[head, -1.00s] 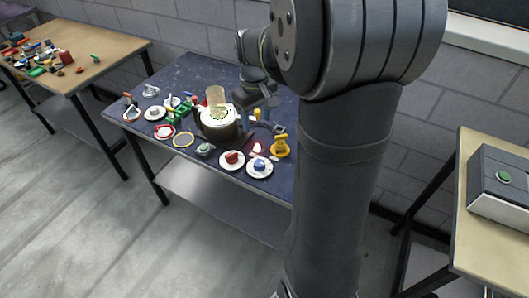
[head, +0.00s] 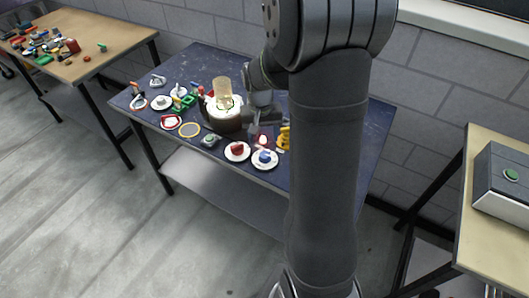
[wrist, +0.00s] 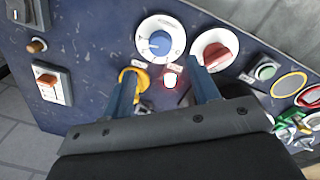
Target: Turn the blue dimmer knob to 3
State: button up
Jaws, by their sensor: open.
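The blue dimmer knob (wrist: 158,43) sits on a round white dial plate (wrist: 147,52) with marks around its rim; the numbers are too small to read. In the head view the blue knob (head: 265,156) is at the front edge of the dark blue table. My gripper (wrist: 163,74) is open and empty, its two fingers pointing toward the knob side of the table. In the wrist picture the knob lies just beyond the fingertips, apart from them. In the head view my gripper (head: 263,118) is above the table, behind the knob, partly hidden by my arm.
A red knob (wrist: 216,56) on a similar white plate is beside the blue one. A glowing red-lit white button (wrist: 170,79) and a yellow object (wrist: 135,78) lie near the fingers. A pot (head: 221,115) stands behind. The table's front edge is close.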

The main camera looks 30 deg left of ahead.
aim_at(265, 155)
notch_tip(265, 155, down, 9)
jog(key=shift+w+d+r, duration=0.15)
jog(key=shift+r, duration=0.05)
jog(key=c, duration=1)
